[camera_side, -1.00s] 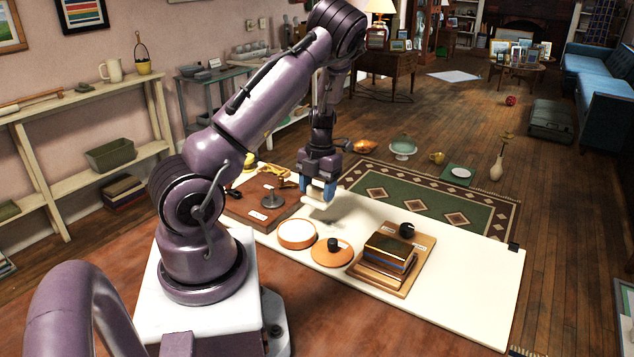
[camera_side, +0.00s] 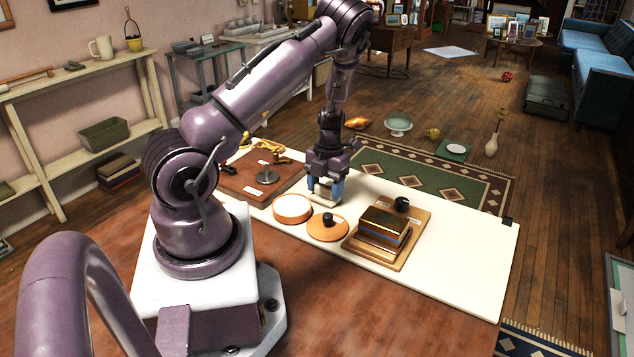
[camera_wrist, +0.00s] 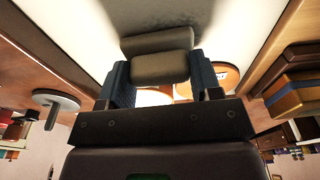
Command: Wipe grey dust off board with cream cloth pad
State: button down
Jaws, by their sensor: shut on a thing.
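My gripper (camera_side: 325,188) is low over the long cream-white board (camera_side: 455,262), just behind a round orange-rimmed dish. Its blue fingertips are shut on the cream cloth pad (camera_side: 322,198). The pad also shows between the fingers in the wrist view (camera_wrist: 162,68), where it looks dull grey-brown in shade. The pad is at or very near the board's surface; I cannot tell whether it touches. A grey area (camera_wrist: 165,14) lies on the pale surface beyond the pad in the wrist view; I cannot tell dust from shadow. In the side view my gripper hides the spot below it.
A brown panel with a metal stand (camera_side: 267,176) is at left. The board's right end is clear.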

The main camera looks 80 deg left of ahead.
jog(key=shift+w+d, duration=2.2)
jog(key=shift+d, duration=0.1)
jog(key=shift+s+a, duration=3.55)
jog(key=shift+a, duration=0.15)
jog(key=shift+w+d, duration=3.55)
jog(key=shift+w, duration=0.05)
jog(key=shift+s+a, duration=3.55)
jog(key=shift+a, duration=0.05)
notch_tip(320, 180, up, 8)
jog(key=shift+f, duration=0.2)
jog(key=shift+w+d, duration=0.1)
